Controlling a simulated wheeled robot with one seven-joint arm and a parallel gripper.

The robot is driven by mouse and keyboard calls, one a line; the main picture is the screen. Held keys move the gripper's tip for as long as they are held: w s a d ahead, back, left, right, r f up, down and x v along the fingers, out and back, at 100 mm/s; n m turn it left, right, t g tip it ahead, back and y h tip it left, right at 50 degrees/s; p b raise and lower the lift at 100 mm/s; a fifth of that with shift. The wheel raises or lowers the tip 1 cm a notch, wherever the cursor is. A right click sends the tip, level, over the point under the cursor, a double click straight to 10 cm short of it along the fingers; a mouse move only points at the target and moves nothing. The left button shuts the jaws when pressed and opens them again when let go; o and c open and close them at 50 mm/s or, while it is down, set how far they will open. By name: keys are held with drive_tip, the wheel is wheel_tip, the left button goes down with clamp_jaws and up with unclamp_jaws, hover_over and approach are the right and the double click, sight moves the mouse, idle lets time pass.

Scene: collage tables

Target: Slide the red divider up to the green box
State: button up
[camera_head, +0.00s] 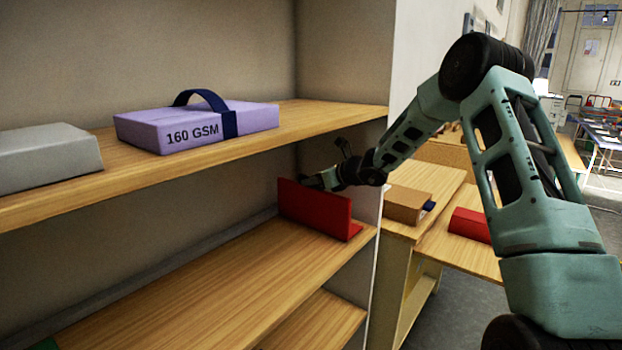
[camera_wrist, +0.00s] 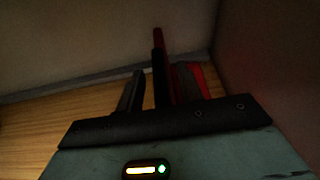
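The red divider (camera_head: 312,212) stands upright at the right end of the lower shelf, with its foot on the boards. My gripper (camera_head: 318,180) is at its top edge, reaching in from the right. In the wrist view my fingers (camera_wrist: 160,92) are apart, and the divider's narrow red edge (camera_wrist: 158,38) shows between them. A gap shows on the left finger's side; I cannot tell whether the right finger touches. A small green corner (camera_head: 45,344) at the bottom left of the head view may be the green box; the rest is out of frame.
The lower shelf (camera_head: 190,290) is bare between the divider and the green corner. The upper shelf (camera_head: 290,122) above it holds a purple 160 GSM box (camera_head: 185,128) and a grey box (camera_head: 45,157). Right of the shelf are tables with a brown box (camera_head: 405,204) and a red one (camera_head: 470,225).

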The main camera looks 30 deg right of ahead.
drive_tip(key=shift+x, duration=0.85)
